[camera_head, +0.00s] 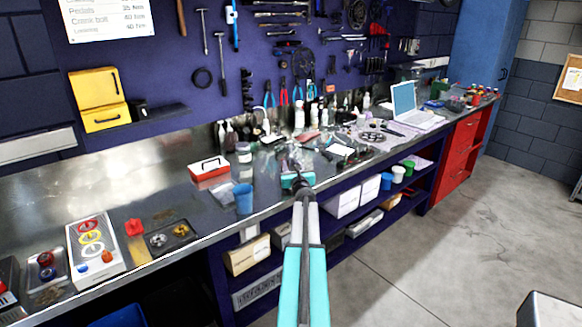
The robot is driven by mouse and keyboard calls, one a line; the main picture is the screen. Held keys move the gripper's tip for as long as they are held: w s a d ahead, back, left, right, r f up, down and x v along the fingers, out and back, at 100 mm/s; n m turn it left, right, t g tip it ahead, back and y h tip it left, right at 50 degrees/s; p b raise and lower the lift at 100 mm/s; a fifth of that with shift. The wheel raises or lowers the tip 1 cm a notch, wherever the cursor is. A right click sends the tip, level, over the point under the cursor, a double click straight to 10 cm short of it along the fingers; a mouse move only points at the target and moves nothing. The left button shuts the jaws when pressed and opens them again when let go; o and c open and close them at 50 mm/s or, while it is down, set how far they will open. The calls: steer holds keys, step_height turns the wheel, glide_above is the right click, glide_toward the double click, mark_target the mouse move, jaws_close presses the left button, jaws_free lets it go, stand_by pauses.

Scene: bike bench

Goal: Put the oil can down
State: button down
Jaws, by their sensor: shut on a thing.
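My arm reaches up from the bottom middle of the head view to the front edge of the workbench (195,213). My gripper (296,178) is at its far end, over or near that edge, and looks small from here. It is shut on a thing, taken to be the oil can. The held can is mostly hidden by the gripper and wrist, and its outline cannot be told from the clutter behind. I cannot tell whether it touches the bench top.
A blue cup (243,198) and a red-and-white box (209,170) stand left of my gripper. Tools and bottles crowd the bench behind it; a laptop (405,102) is farther right. Bare metal shows at the left-middle of the bench. White boxes (343,202) sit on the shelf below.

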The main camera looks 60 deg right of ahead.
mark_target(292, 159)
steer(key=shift+r, duration=0.15)
steer(key=shift+r, duration=1.1)
steer(key=shift+s+a+r, duration=0.3)
steer(key=shift+r, duration=0.3)
steer(key=s+d+r+b+v, duration=0.1)
steer(key=b+v, duration=0.1)
steer(key=v, duration=1.3)
steer(key=shift+s+r, duration=0.2)
steer(key=shift+r, duration=0.05)
steer(key=shift+d, duration=0.1)
